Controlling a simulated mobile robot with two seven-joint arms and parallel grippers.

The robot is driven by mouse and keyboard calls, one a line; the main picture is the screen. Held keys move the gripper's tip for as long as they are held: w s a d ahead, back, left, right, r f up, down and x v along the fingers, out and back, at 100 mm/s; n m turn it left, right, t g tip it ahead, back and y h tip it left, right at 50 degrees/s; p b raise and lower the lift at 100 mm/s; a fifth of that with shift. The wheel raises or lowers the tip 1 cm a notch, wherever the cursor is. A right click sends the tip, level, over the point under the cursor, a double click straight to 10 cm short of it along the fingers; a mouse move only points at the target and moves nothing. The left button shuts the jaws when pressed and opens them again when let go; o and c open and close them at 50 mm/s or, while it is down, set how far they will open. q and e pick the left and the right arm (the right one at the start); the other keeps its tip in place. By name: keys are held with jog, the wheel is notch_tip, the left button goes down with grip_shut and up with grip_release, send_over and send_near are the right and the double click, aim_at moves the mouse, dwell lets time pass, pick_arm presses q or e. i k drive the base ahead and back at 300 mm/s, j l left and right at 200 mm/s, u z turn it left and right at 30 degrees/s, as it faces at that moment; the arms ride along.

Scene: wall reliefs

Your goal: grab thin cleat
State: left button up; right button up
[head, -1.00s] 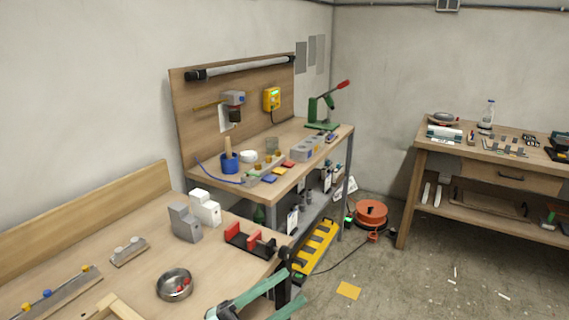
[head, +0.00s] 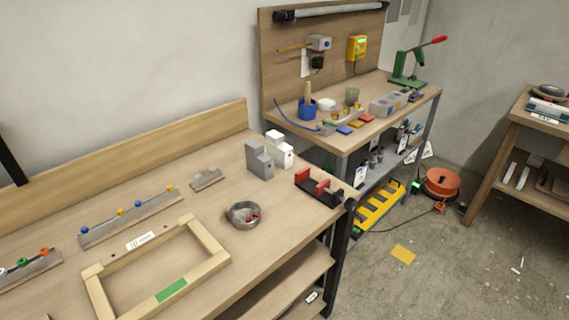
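I cannot tell for certain which piece is the thin cleat. Several narrow strips lie on the near wooden bench (head: 205,185). A long grey strip with blue and yellow knobs (head: 130,217) lies along the back left. A short grey strip with two pale knobs (head: 207,179) lies to its right. Another strip with white, green and orange knobs (head: 25,268) is at the far left. A pale wooden frame (head: 206,240) with a green patch lies flat in front of them. Neither of my grippers is in view.
A second bench (head: 420,98) stands behind. An orange cable reel (head: 441,184) is on the floor.

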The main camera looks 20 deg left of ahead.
aim_at(146, 239)
jog(key=j+u, duration=0.1)
jog(key=u, duration=0.4)
jog(key=j+u, duration=0.1)
jog(key=u, duration=0.4)
jog(key=j+u, duration=0.1)
jog(key=u, duration=0.4)
jog(key=k+u, duration=0.2)
